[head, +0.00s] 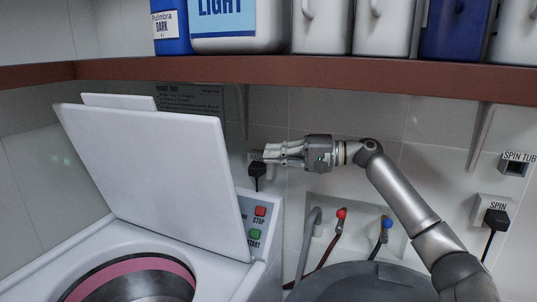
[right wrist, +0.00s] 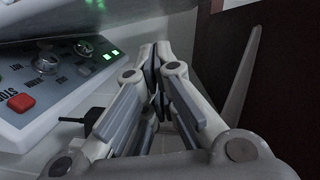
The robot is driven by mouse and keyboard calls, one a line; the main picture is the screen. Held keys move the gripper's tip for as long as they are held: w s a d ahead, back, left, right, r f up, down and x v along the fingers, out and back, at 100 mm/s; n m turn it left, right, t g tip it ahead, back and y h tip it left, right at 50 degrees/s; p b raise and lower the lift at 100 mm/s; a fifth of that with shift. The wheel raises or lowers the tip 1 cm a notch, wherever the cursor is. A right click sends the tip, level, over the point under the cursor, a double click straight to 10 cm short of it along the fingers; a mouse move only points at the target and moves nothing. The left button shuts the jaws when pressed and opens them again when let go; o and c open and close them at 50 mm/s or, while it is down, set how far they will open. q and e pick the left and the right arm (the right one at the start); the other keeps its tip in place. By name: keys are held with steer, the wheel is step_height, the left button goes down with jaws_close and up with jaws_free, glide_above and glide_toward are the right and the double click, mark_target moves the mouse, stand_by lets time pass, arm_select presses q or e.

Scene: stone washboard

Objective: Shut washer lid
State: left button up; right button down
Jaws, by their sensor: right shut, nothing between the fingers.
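The white washer lid (head: 155,175) stands raised and leans back at the left in the head view. Below it is the round drum opening of the washer (head: 225,268), with a pink ring (head: 120,268) and a metal drum inside. My right gripper (head: 268,156) is shut and empty, pointing left, to the right of the lid and apart from it, above the control panel. In the right wrist view its fingers (right wrist: 158,58) are together. The control panel (right wrist: 60,75) shows there at the left. My left gripper is not in view.
A second white panel (head: 118,101) stands behind the lid. A brown shelf (head: 290,77) with several containers runs above the arm. A black plug (head: 257,169) sits in the wall below the gripper. Hoses with red and blue taps (head: 387,223) and a grey round tub (head: 360,285) are at right.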

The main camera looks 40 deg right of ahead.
steer(key=w+a+f+p, duration=0.1)
steer(key=w+a+p, duration=0.2)
steer(key=a, duration=0.6)
steer(key=shift+w+f+p, duration=0.3)
steer(key=shift+w+p, duration=0.05)
steer(key=shift+p, duration=0.7)
steer(key=shift+d, duration=0.1)
